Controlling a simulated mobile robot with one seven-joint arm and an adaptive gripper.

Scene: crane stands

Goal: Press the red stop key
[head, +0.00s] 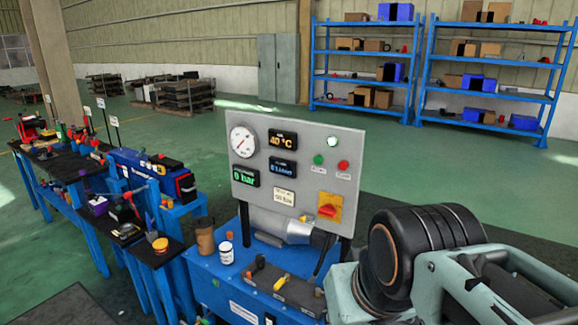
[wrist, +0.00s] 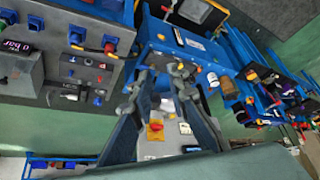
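The red stop key (head: 343,165) appears to be the round red button at the upper right of the grey control panel (head: 308,150) in the head view. A green button (head: 317,159) sits to its left, and a red rotary switch on a yellow plate (head: 328,208) is below. My arm is at the lower right of the head view, and its gripper is out of that frame. In the wrist view my gripper (wrist: 163,70) shows dark linked fingers with a gap between them, apparently empty. I cannot tell which button in the wrist view matches the red key.
The panel stands on a blue bench (head: 230,285) with a white jar (head: 226,252), a brown cup (head: 205,237) and a valve block (head: 285,290). Blue workbenches with tools (head: 65,165) stand at left. Blue shelving (head: 490,95) is far back. Green floor is open behind the panel.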

